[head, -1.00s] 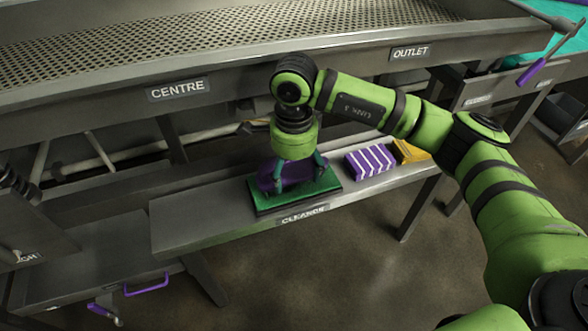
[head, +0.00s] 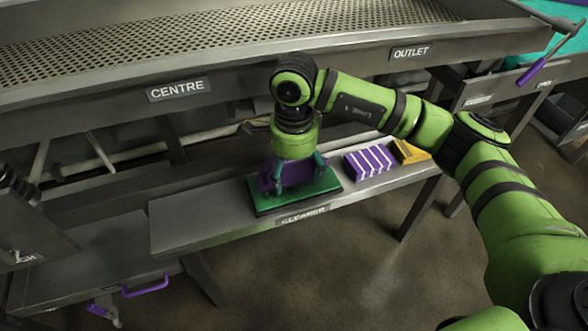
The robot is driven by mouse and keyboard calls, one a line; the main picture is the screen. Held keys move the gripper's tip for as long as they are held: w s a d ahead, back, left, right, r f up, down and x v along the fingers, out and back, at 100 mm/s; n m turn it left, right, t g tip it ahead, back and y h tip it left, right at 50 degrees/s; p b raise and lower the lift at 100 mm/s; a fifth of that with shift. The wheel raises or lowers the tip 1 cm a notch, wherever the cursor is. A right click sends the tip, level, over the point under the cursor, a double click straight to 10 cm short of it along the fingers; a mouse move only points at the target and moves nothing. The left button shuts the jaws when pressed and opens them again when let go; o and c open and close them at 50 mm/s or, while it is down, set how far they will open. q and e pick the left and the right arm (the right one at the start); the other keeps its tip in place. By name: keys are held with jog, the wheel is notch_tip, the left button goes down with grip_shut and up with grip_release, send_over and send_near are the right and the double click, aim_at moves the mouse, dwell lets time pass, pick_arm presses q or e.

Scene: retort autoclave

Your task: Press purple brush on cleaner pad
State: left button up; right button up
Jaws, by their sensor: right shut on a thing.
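The purple brush (head: 266,174) is in my right gripper (head: 294,183), which is shut on it and points down. The brush is over the green cleaner pad (head: 327,188), and its underside seems to meet the pad, though the fingers partly hide the contact. The pad lies on the grey shelf labelled "CLEANER" (head: 200,225). My left gripper does not show.
A purple-and-white striped block (head: 369,161) and a yellow block (head: 409,152) sit on the shelf to the right of the pad. A perforated metal tray (head: 220,45) with "CENTRE" and "OUTLET" labels runs behind, above the shelf. The shelf's left part is bare.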

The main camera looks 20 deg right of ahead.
jog(key=shift+r+p, duration=1.55)
jog(key=shift+r, duration=1.95)
